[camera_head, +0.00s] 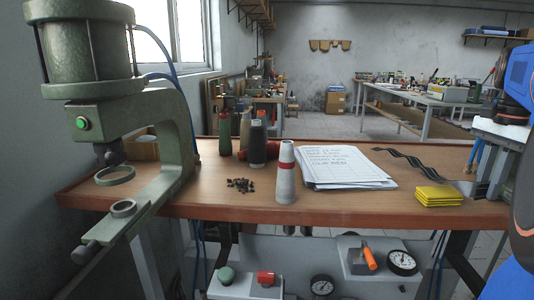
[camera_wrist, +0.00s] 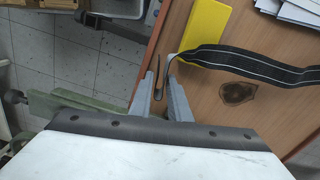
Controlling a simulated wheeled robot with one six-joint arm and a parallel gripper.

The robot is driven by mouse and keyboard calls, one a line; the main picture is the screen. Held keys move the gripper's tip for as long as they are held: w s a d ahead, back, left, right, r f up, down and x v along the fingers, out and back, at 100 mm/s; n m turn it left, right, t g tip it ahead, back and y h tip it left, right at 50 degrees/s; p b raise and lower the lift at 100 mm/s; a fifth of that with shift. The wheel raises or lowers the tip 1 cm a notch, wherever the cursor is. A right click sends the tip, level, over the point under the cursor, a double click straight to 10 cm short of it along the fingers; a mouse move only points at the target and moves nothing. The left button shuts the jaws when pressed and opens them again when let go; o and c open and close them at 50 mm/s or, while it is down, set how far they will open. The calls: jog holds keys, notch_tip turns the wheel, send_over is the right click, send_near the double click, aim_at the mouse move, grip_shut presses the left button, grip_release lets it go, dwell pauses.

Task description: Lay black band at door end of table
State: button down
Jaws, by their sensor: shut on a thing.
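The black band (camera_head: 410,162) lies in waves across the right part of the wooden table (camera_head: 235,206). In the wrist view the band (camera_wrist: 245,60) is dark with pale lines along it and runs from my gripper to the right. My gripper (camera_wrist: 162,82) is shut on the band's end, which hangs as a narrow loop between the fingers near the table edge. In the head view my gripper (camera_head: 478,188) is at the table's right end, partly hidden by my arm. Which end faces a door cannot be told.
A yellow folded stack (camera_head: 438,195) sits close to my gripper; it shows as a yellow block (camera_wrist: 203,30) in the wrist view. A green press (camera_head: 140,120) fills the left end.

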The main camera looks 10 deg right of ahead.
jog(key=w+d, duration=0.1)
jog(key=w, duration=0.3)
jog(key=w+d, duration=0.1)
jog(key=w, duration=0.4)
jog(key=w+d, duration=0.1)
jog(key=w, duration=0.3)
jog(key=shift+w+d, duration=0.3)
jog(key=shift+w, duration=0.05)
jog(key=shift+w+f, duration=0.2)
jog(key=shift+w, duration=0.1)
jog(key=shift+f, duration=0.85)
